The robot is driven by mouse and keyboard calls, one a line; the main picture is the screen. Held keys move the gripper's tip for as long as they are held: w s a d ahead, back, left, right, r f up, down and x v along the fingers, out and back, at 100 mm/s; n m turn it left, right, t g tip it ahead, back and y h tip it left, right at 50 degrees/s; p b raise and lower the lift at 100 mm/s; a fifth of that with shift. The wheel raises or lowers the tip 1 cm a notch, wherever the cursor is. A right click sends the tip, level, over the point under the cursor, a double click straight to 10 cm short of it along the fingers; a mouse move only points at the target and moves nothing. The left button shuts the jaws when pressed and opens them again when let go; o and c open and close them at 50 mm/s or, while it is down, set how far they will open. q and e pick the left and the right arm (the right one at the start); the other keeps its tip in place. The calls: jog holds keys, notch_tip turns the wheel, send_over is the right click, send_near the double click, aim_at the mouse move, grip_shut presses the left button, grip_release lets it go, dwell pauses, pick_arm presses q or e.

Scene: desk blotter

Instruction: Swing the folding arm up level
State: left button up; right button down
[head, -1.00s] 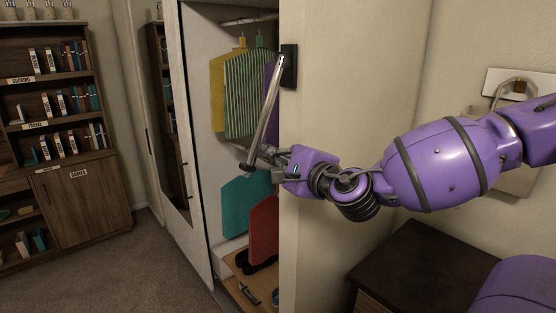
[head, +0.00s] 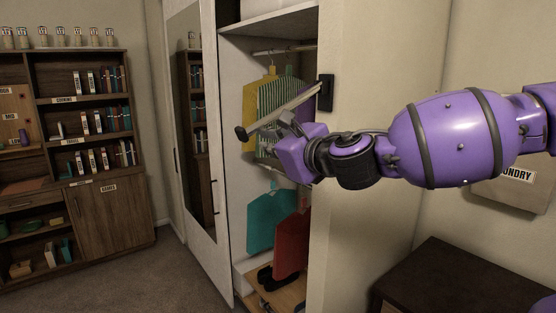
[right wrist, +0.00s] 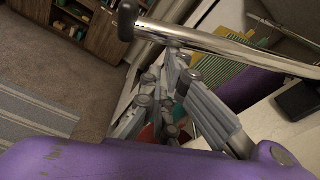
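The folding arm (head: 282,110) is a shiny metal rod with a black knob at its free end. It hangs from a black bracket (head: 326,92) on the wall edge beside the open wardrobe. It slopes down to the left, below level. My right gripper (head: 285,128) is just under the rod, partly hidden by my purple wrist. In the right wrist view the folding arm (right wrist: 235,48) crosses over the gripper's fingertips (right wrist: 170,62), seemingly touching them. The fingers converge with their tips close together, and the rod is not between them. My left gripper is out of view.
The open wardrobe (head: 238,180) behind the rod holds hanging clothes. A mirrored door (head: 190,130) stands to its left. A bookcase (head: 105,180) is at the far left. A dark cabinet top (head: 440,275) is at the lower right. The carpet between is clear.

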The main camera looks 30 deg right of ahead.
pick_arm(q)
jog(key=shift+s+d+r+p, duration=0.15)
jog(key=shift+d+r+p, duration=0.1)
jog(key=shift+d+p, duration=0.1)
pick_arm(e)
jog(key=a+r+m+y, duration=0.1)
jog(key=a+r+m, duration=0.2)
jog(key=r, duration=0.5)
jog(key=shift+m, duration=0.6)
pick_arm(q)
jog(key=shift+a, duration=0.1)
pick_arm(e)
jog(key=shift+s+r, duration=0.1)
jog(key=shift+r, duration=0.15)
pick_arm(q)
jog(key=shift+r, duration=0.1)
